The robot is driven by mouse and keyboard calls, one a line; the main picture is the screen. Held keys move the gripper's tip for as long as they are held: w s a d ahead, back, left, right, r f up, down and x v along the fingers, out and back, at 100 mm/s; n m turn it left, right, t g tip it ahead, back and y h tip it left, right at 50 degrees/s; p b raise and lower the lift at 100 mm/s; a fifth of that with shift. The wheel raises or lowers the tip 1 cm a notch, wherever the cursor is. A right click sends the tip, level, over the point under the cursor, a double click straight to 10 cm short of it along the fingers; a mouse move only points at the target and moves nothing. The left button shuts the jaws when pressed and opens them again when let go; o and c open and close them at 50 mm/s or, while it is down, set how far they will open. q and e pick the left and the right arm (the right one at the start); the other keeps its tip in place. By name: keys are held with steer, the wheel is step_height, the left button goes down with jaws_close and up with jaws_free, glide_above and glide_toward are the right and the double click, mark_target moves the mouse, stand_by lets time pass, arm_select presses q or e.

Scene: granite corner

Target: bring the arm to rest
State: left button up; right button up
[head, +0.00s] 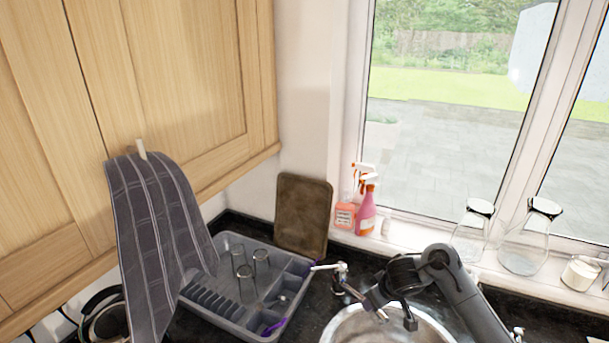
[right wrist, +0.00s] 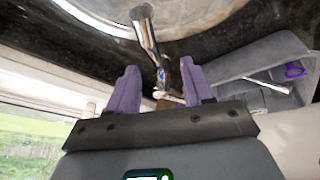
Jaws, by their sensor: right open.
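My right arm comes in from the lower right in the head view. Its gripper (head: 396,316) is over the round metal sink (head: 345,328), close to the tap (head: 341,280). In the right wrist view the two purple fingers of this gripper (right wrist: 159,84) stand apart with nothing held between them. The chrome tap (right wrist: 147,30) shows beyond the fingers, and the sink rim (right wrist: 105,25) lies at the top. I cannot tell whether the gripper touches the tap. My left gripper is not in view.
A grey dish rack (head: 232,318) with several glasses stands left of the sink. A brown board (head: 303,215) leans behind it. Spray bottles (head: 366,212) and upturned glass vessels (head: 472,238) stand along the windowsill. A dark striped towel (head: 152,235) hangs from the cupboard.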

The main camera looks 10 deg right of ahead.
steer(key=s+a+f+n+t, duration=0.1)
steer(key=s+a+f, duration=0.5)
steer(key=a+f, duration=0.2)
steer(key=shift+m, duration=0.9)
steer(key=s, duration=0.6)
steer(key=s+f+p, duration=0.1)
steer(key=s, duration=0.6)
steer(key=s+a+f+p, duration=0.1)
steer(key=s, duration=0.6)
steer(key=shift+f, duration=0.25)
steer(key=s+d+r+m+g, duration=0.1)
steer(key=s+d, duration=0.2)
steer(key=s, duration=0.4)
steer(key=s+d+r+m+g+p, duration=0.1)
steer(key=s+d+r, duration=0.1)
steer(key=s, duration=0.6)
steer(key=shift+d+r+h, duration=0.3)
steer(key=shift+d, duration=0.1)
steer(key=shift+s, duration=0.1)
